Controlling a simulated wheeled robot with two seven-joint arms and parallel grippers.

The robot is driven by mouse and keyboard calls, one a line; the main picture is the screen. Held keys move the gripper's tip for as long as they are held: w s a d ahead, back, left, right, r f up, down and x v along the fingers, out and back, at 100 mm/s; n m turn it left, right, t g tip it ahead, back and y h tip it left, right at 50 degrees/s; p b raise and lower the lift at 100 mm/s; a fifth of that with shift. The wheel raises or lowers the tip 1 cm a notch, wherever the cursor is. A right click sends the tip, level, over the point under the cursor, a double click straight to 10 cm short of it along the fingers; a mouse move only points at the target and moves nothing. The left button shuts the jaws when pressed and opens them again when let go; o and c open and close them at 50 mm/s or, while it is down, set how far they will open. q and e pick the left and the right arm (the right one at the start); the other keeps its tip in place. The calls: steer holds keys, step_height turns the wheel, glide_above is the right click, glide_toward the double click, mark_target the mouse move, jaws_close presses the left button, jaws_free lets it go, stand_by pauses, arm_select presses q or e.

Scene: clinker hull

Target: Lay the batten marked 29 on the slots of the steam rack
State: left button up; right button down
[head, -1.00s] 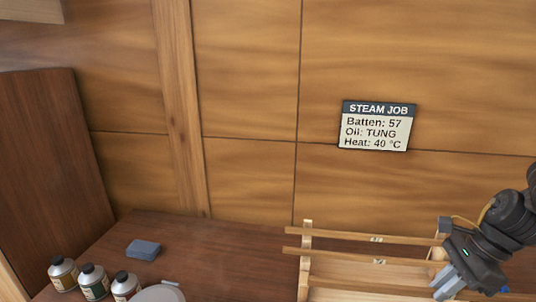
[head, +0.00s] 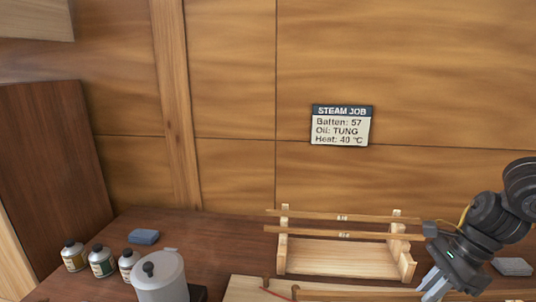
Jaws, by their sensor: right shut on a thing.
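A pale wooden rack (head: 345,258) with upright end posts stands on the bench against the wall. Two thin battens lie across its posts, a rear one (head: 375,218) and a front one (head: 320,233). Each has a small white label too small to read, so I cannot tell which is 29. My right gripper (head: 431,288) is low at the right, in front of the rack's right end, pointing down. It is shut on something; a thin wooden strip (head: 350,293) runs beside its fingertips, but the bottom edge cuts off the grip. My left gripper is not in view.
A grey lidded pot (head: 162,278), several small bottles (head: 101,261) and a blue block (head: 143,237) are on the left. A pale board (head: 243,288) lies at the front. A grey pad (head: 513,266) is at right. The wall sign (head: 341,125) reads Batten 57, TUNG, 40 °C.

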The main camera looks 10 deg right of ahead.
steer(key=shift+w, duration=0.3)
steer(key=w+a+f+n+g, duration=0.1)
steer(key=w+a+f+n, duration=0.1)
steer(key=a, duration=0.4)
steer(key=w+a+f+n+g, duration=0.1)
steer(key=w+a+f+n, duration=0.1)
steer(key=a+n, duration=0.3)
steer(key=w+a+f+n+g, duration=0.2)
steer(key=w+a+f+n, duration=0.1)
steer(key=a, duration=0.4)
steer(key=shift+a+f+n+h, duration=0.25)
steer(key=shift+f+n+h, duration=0.15)
steer(key=shift+f, duration=0.05)
steer(key=shift+a, duration=0.1)
